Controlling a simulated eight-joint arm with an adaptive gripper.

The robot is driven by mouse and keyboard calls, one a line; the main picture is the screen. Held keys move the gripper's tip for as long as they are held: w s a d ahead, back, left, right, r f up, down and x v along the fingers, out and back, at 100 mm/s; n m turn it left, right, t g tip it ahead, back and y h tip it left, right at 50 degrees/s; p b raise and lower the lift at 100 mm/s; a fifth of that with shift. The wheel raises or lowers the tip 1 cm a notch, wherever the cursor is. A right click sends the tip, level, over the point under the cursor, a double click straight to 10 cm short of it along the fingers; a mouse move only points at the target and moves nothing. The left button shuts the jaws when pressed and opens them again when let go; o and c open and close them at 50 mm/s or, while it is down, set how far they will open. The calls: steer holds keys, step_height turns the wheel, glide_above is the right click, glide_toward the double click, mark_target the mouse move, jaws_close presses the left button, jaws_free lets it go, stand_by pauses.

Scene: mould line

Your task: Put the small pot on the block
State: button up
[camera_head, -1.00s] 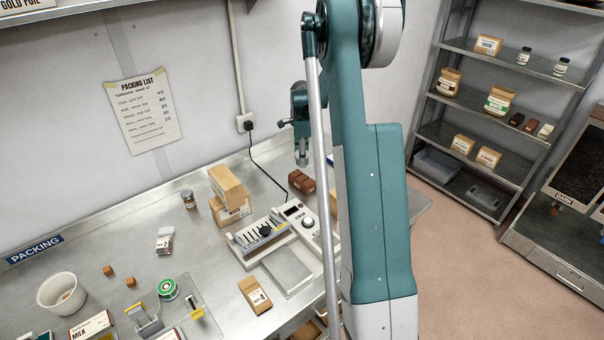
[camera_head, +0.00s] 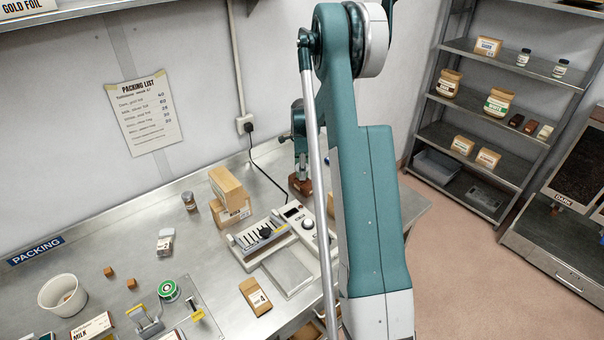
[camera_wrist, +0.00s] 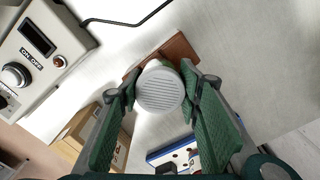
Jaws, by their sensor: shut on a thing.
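The small pot (camera_wrist: 160,92) has a white ribbed lid, seen from above in the wrist view. My gripper (camera_wrist: 158,84) is shut on it, with one green finger on each side. The brown block (camera_wrist: 178,50) lies below the pot on the bench, and the pot and fingers cover much of it. In the head view my gripper (camera_head: 302,170) is low over the block (camera_head: 299,187). The pot cannot be made out in that view. I cannot tell whether the pot's base touches the block.
A white machine with a knob (camera_wrist: 18,76) stands close to the left in the wrist view. A cardboard box (camera_wrist: 72,138) and a blue-and-white box (camera_wrist: 172,156) are near the bottom. Stacked boxes (camera_head: 230,195) stand left of the block. Bare bench lies behind it.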

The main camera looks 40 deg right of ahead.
steer(key=shift+f, duration=0.8)
steer(key=shift+f, duration=0.2)
steer(key=o, duration=0.9)
steer(key=shift+r, duration=0.25)
steer(key=shift+r+b, duration=0.5)
steer(key=shift+r, duration=5.45)
